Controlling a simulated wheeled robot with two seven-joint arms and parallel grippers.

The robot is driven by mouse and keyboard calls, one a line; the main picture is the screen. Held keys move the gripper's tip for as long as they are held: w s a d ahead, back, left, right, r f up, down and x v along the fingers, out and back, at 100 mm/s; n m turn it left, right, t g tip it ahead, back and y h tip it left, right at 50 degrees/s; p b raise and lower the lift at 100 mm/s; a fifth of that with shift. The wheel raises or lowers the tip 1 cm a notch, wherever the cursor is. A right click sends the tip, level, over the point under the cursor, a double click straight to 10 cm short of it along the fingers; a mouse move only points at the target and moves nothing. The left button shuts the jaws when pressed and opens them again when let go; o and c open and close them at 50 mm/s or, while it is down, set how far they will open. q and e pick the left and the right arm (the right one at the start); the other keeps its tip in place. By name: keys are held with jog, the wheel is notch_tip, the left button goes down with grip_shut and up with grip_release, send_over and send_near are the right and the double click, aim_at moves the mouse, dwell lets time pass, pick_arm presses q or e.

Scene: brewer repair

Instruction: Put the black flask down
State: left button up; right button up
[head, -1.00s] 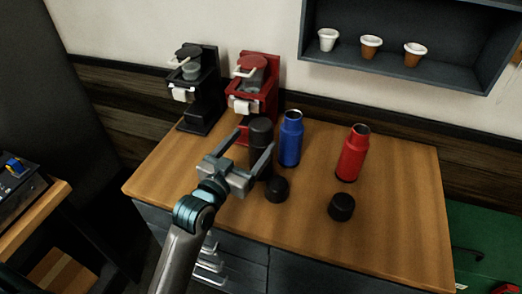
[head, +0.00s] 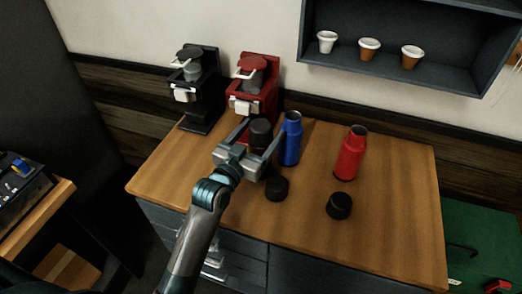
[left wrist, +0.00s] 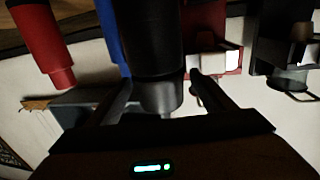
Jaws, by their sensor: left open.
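The black flask (head: 261,134) stands upright on the wooden counter, in front of the red brewer and left of the blue flask (head: 291,140). My left gripper (head: 265,128) is open, with one finger on each side of the black flask. In the left wrist view the black flask (left wrist: 152,38) shows large between the spread fingers (left wrist: 158,85); I cannot tell whether either finger touches it. The gripper hides the flask's lower part in the head view. My right gripper is not in view.
A red flask (head: 350,153) stands to the right. Two black caps (head: 276,188) (head: 339,206) lie near the front. A black brewer (head: 199,92) and a red brewer (head: 253,88) stand behind. The counter's right part (head: 405,200) is clear.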

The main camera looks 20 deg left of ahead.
pick_arm(q)
jog(key=shift+w, duration=0.15)
dwell(0.3)
grip_shut()
jog(key=shift+r, duration=0.1)
